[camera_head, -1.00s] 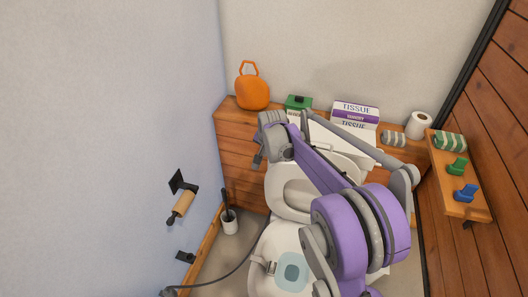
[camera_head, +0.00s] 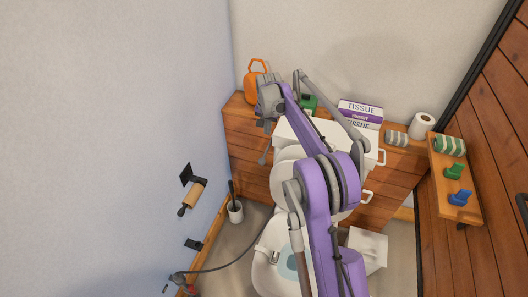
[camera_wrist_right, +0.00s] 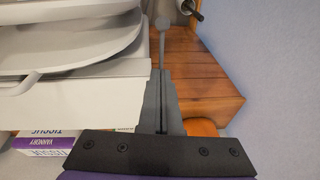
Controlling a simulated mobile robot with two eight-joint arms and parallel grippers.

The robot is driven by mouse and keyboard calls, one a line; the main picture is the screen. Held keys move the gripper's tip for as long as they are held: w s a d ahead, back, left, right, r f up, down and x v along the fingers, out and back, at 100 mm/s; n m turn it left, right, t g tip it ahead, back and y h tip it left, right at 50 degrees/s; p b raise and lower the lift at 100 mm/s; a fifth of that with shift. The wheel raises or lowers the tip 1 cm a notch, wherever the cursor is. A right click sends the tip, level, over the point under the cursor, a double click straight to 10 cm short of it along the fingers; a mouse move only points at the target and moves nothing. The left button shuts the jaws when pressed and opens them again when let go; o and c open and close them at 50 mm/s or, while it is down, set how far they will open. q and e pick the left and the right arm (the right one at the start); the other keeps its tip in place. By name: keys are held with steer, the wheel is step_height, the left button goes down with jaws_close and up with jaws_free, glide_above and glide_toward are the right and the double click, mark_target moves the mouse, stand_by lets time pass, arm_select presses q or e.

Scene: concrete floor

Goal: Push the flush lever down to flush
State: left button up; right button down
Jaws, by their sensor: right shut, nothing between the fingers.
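The white toilet shows a tank (camera_head: 292,132) against the wooden ledge, with its bowl and seat (camera_head: 268,275) nearer me. A thin grey flush lever with a round end (camera_head: 263,158) shows at the tank's left side. It also shows in the right wrist view (camera_wrist_right: 162,24), straight beyond the fingertips. My right gripper (camera_head: 268,126) is above the tank's left end, close to the lever. In the right wrist view its fingers (camera_wrist_right: 160,76) are shut with nothing between them. I cannot tell whether they touch the lever. My left gripper is not in view.
An orange container (camera_head: 254,82), green box (camera_head: 308,103), tissue boxes (camera_head: 360,112) and toilet roll (camera_head: 422,125) stand on the ledge (camera_head: 238,106). A wall-mounted holder (camera_head: 192,190) and a brush cup (camera_head: 235,212) are left of the toilet.

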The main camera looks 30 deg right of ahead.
glide_above(263, 164)
steer(key=w+d, duration=0.2)
steer(key=s+a+f+x, duration=0.1)
steer(key=s+x, duration=0.1)
steer(key=x, duration=0.9)
steer(key=shift+s+a+f, duration=0.15)
steer(key=shift+a+f, duration=0.15)
steer(key=shift+f, duration=0.4)
steer(key=f+t+h+b, duration=0.1)
steer(key=f+b, duration=0.1)
steer(key=f+h+b, duration=0.1)
steer(key=f+b, duration=0.1)
steer(key=b, duration=0.1)
steer(key=f+t+h+b, duration=0.1)
steer(key=f+b, duration=0.1)
steer(key=shift+s+a+f+t+b, duration=0.25)
steer(key=shift+s+a+t+b, duration=0.05)
steer(key=shift+b, duration=0.05)
steer(key=shift+f, duration=0.2)
